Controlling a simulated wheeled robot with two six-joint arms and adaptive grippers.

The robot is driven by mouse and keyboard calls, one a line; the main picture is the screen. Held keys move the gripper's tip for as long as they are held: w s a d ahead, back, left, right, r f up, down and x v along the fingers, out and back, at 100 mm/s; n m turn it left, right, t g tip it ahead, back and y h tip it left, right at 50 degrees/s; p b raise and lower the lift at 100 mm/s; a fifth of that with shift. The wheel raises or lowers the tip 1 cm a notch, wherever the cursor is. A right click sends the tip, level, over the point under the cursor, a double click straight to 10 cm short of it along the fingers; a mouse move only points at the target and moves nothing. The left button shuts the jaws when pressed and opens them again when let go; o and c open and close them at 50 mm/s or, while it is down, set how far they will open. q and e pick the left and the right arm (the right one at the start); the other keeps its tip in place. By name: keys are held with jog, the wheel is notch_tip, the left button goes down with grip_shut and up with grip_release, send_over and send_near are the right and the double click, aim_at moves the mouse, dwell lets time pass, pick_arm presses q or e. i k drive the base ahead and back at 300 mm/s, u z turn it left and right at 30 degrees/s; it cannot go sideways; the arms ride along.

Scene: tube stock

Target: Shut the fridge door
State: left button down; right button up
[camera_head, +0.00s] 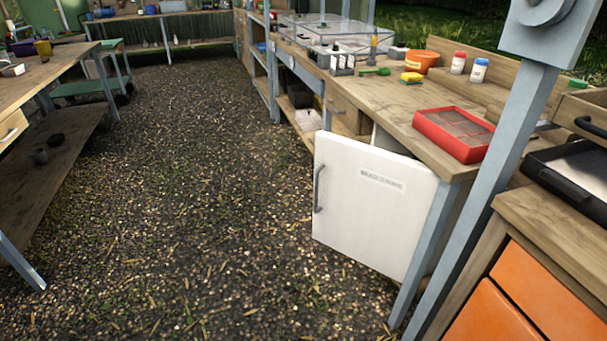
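The white fridge door (368,207) stands open under the wooden counter on the right. It swings out over the gravel floor, with its outer face towards me. A dark vertical handle (319,188) is on its left edge, and a small printed label is near its top. The hinge side is at the right, close to a grey counter leg (428,245). The fridge's inside is mostly hidden behind the door. Neither of my grippers shows in this view.
The gravel floor (190,190) left of the door is free. A grey post (490,200) rises at right, near an orange-fronted cabinet (530,295). A red tray (455,133) sits on the counter above the door. A wooden bench (45,70) stands at left.

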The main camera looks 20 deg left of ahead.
aim_at(372, 206)
jog(key=u, duration=0.45)
jog(key=i, duration=0.95)
jog(key=u, duration=0.15)
